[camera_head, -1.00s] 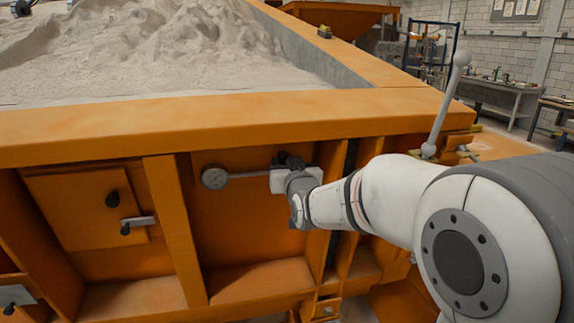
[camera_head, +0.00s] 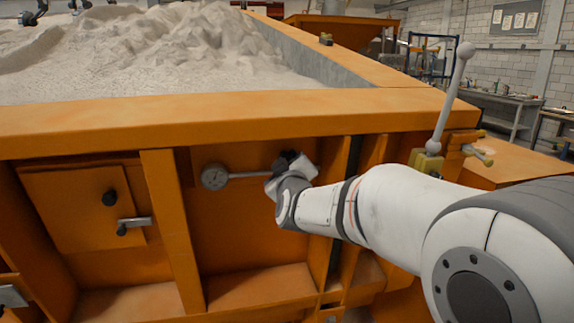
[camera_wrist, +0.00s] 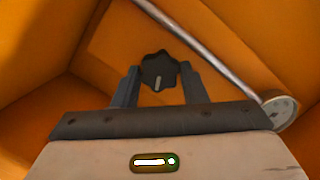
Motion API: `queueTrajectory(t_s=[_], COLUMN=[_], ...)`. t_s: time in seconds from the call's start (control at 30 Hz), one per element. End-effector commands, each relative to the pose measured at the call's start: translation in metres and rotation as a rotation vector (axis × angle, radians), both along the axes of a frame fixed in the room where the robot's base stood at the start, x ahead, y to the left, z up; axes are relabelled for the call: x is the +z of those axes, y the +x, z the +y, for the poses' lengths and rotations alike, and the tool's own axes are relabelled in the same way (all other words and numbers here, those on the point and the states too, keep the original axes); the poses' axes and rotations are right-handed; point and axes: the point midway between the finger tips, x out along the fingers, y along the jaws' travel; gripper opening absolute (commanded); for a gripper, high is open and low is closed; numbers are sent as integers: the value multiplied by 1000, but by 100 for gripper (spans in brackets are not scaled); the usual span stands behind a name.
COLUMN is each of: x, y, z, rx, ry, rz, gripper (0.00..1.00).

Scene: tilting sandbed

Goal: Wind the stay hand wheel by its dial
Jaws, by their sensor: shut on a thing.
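The stay hand wheel is a black lobed knob with a pale mark; it shows in the wrist view (camera_wrist: 158,69) and partly, as a dark shape, in the head view (camera_head: 287,158). My gripper (camera_wrist: 158,80) is shut on it, one finger at each side. In the head view my gripper (camera_head: 291,172) is tilted in front of the orange panel and hides most of the wheel. The round dial (camera_head: 214,177) sits at the left end of a metal rod; it also shows in the wrist view (camera_wrist: 281,112). Its reading is too small to tell.
The orange sandbed rim (camera_head: 200,125) runs above my gripper, with pale sand (camera_head: 180,55) behind it. Orange ribs (camera_head: 172,225) flank the recess. A panel with a black knob and handle (camera_head: 134,225) is at left. A ball-topped lever (camera_head: 450,97) stands at right.

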Motion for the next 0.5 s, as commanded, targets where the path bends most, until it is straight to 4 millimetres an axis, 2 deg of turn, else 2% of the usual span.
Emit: queueTrajectory(t_s=[0.5], x=[-3], y=[0], z=[2], rx=[-85], ry=[-466], rz=[-135], gripper=[16])
